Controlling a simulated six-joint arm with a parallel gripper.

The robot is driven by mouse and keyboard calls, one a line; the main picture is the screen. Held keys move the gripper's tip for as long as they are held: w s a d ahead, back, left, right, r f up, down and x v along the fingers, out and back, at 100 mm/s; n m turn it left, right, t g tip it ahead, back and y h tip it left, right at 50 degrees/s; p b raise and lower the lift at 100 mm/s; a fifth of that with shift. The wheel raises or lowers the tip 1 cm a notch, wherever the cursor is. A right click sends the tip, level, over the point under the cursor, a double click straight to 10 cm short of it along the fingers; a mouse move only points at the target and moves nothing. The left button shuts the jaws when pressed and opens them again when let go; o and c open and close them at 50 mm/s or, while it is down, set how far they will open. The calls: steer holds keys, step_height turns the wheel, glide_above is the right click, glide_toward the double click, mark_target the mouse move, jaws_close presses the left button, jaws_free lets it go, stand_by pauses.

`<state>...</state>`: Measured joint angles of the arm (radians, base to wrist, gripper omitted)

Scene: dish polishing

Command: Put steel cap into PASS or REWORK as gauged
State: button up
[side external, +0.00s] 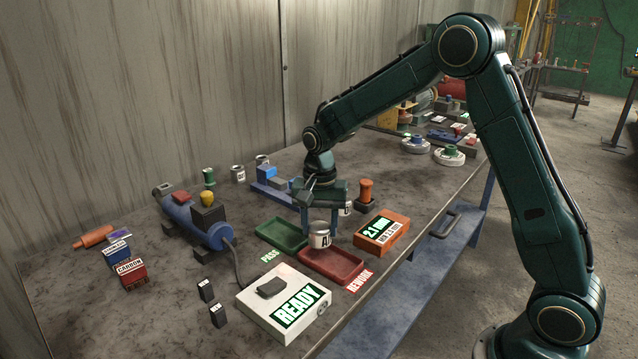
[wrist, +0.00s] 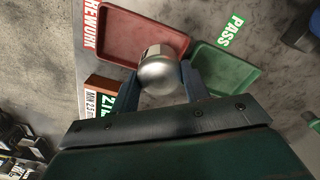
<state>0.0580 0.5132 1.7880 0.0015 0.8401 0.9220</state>
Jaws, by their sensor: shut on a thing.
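My gripper (side external: 321,228) is shut on a silver metal cap (side external: 319,240), which has a white label with dark letters, seemingly starting with "A". In the wrist view the cap (wrist: 163,72) sits between the two fingers, its rounded end toward the camera. It is held around the inner edges of the two trays, overlapping the red one; its exact height is unclear. The red REWORK tray (side external: 345,277) and green PASS tray (side external: 272,238) look empty where visible. The orange gauge (side external: 381,232) reads 2.1 mm, with a smaller MIN line, apparently 2.5, below.
A white box reading READY (side external: 284,303) stands in front of the trays. A blue polishing machine (side external: 190,222) is at left, with small labelled boxes (side external: 130,272) beyond it. An orange-topped post (side external: 366,192) stands behind the gauge.

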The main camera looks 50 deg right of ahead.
mark_target(320, 238)
steer(key=shift+f, duration=2.1)
steer(key=shift+f, duration=0.1)
steer(key=o, duration=1.2)
step_height(320, 238, up, 12)
steer(key=shift+f, duration=0.2)
steer(key=shift+r, duration=0.35)
